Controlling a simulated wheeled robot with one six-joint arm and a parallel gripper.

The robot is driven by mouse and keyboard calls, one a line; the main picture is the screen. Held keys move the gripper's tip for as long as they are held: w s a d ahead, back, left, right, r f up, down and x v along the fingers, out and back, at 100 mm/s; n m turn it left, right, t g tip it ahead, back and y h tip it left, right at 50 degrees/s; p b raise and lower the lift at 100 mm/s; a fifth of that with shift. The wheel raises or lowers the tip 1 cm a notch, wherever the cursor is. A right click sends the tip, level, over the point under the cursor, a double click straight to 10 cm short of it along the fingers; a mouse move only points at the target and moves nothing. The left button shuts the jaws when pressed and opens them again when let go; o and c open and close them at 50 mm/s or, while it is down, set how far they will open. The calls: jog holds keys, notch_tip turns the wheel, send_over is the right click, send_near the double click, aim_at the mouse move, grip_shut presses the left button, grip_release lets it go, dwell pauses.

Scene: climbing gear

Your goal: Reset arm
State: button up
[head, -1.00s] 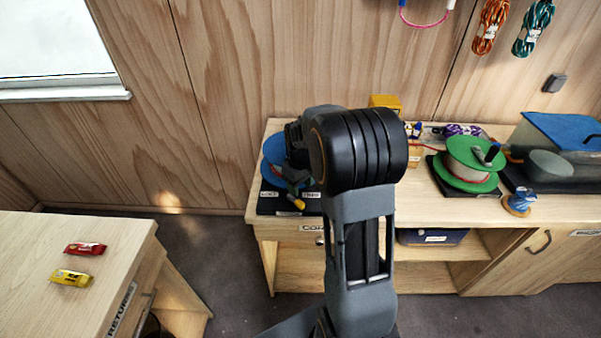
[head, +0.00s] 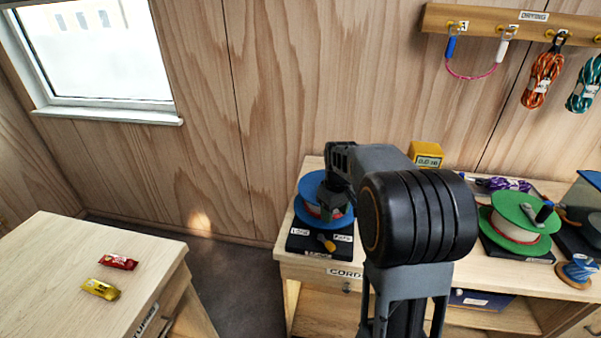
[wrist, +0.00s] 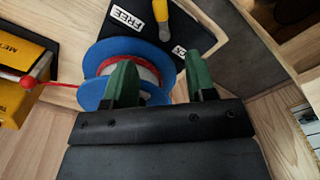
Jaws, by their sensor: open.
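My arm rises in the middle of the head view and bends toward the left end of the cord bench. My gripper (wrist: 162,84) shows in the wrist view with its two green fingers apart and nothing between them. It is over the blue spool (wrist: 128,50), whose near flange is partly hidden by the left finger. In the head view the blue spool (head: 309,189) stands on a dark base (head: 300,243) with a yellow-handled lever (head: 326,242) in front. My gripper also shows there (head: 333,205), dark and partly hidden by my arm, close to the spool; contact cannot be told.
A green spool (head: 519,214), a blue-wound small reel (head: 578,270) and a yellow box (head: 426,154) are on the bench (head: 465,262). A rail (head: 490,22) with hanging cords is on the wall. Red (head: 118,262) and yellow (head: 101,289) wrapped bars lie on the left table (head: 60,260).

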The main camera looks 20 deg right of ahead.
jog(key=s+a+r+m+t, duration=0.1)
jog(key=s+a+r+t, duration=0.1)
jog(key=s+a, duration=0.3)
jog(key=s+a+r+m+t, duration=0.2)
jog(key=s+a, duration=0.3)
jog(key=s, duration=0.6)
jog(key=shift+s+a+r, duration=0.15)
jog(key=shift+a+r, duration=0.25)
jog(key=shift+r, duration=0.05)
jog(key=shift+c, duration=0.8)
jog(key=shift+d, duration=0.1)
